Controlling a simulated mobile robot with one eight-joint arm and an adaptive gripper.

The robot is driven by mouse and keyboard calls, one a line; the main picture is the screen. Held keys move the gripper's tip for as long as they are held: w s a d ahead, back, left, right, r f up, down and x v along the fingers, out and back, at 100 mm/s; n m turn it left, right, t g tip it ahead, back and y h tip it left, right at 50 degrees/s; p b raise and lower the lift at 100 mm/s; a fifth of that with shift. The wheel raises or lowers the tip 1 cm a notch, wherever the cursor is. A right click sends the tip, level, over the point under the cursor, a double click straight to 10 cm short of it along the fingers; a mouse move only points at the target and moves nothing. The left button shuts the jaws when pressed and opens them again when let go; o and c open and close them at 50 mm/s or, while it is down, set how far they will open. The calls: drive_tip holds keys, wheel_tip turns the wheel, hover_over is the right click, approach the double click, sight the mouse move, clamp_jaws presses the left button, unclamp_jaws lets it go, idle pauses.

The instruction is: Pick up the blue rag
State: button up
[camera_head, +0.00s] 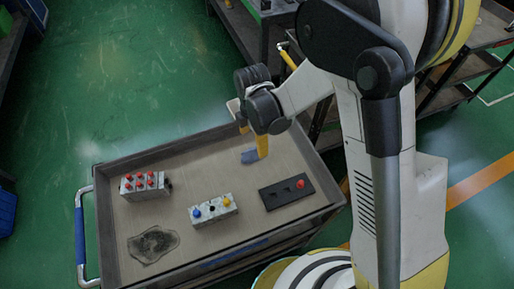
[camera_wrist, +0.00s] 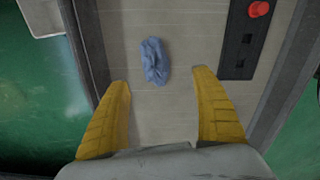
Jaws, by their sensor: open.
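The blue rag (camera_wrist: 154,61) lies crumpled on the cart top in the wrist view, centred a little ahead of my gripper's fingers. In the head view the rag (camera_head: 249,157) shows as a small blue patch beside a yellow finger. My gripper (camera_wrist: 163,112) is open, with its two yellow fingers apart and nothing between them. In the head view my gripper (camera_head: 257,148) points down over the far part of the cart (camera_head: 180,149). The rag appears below the fingertips and is not held; the exact height gap cannot be told.
A dark stain or cloth (camera_head: 153,245) lies at the front left. The cart has raised rims.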

sight(253, 150)
drive_tip(key=f+b, duration=0.1)
drive_tip(key=f, duration=0.2)
drive_tip(key=f+b, duration=0.1)
drive_tip(key=f, duration=0.2)
drive_tip(key=f+b, duration=0.1)
drive_tip(key=f, duration=0.1)
drive_tip(key=shift+w+a+f+b, duration=0.1)
drive_tip(key=shift+w+f+b, duration=0.2)
drive_tip(key=shift+w+f, duration=0.1)
drive_tip(key=shift+r, duration=0.1)
drive_tip(key=c, duration=1.2)
